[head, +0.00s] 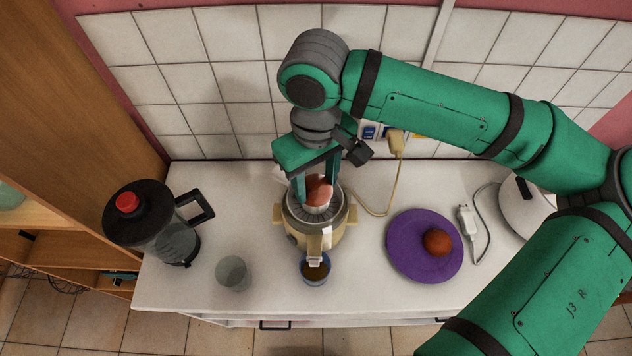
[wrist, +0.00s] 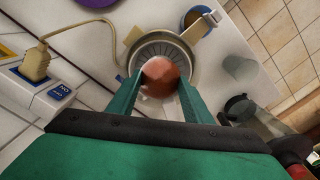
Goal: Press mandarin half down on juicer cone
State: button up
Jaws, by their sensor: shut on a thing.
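The mandarin half (head: 319,190) is reddish-orange and sits between the fingers of my gripper (head: 316,188), over the middle of the juicer (head: 315,225). In the wrist view the mandarin half (wrist: 160,76) is held between the two green fingertips of my gripper (wrist: 160,82), above the ribbed grey bowl of the juicer (wrist: 160,49). The cone is hidden under the fruit, so I cannot tell whether they touch. A small blue cup (head: 316,270) with brownish-orange contents stands under the juicer's spout.
A purple plate (head: 405,255) with a round reddish-brown fruit (head: 438,242) lies to the right. A clear glass (head: 234,273) and a blender jug (head: 165,225) stand to the left. A yellow cord (head: 382,200) runs to a wall socket behind. A white kettle-like appliance (head: 525,207) is far right.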

jog(key=shift+r, duration=2.5)
